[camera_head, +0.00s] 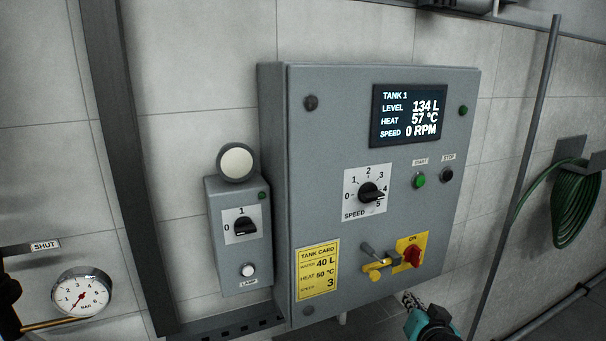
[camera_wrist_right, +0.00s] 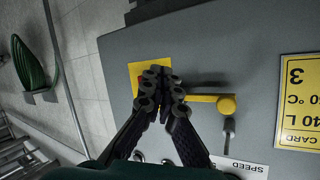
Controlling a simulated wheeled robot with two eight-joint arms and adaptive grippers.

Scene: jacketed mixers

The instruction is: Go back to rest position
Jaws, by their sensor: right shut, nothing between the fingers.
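My right gripper (camera_head: 411,300) is shut and empty at the bottom of the head view, below the red switch (camera_head: 413,256) on its yellow plate marked ON. In the right wrist view its closed fingers (camera_wrist_right: 160,80) lie across the yellow plate (camera_wrist_right: 136,70) and hide most of the red switch; I cannot tell whether they touch it. My left gripper is not in view.
The grey control box (camera_head: 325,170) on the wall has a display (camera_head: 409,115) reading 134 L, 57 °C, 0 RPM, and a speed knob (camera_head: 371,192). A smaller lamp box (camera_head: 240,262) and a pressure gauge (camera_head: 81,293) are left; a green hose (camera_head: 575,210) hangs right.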

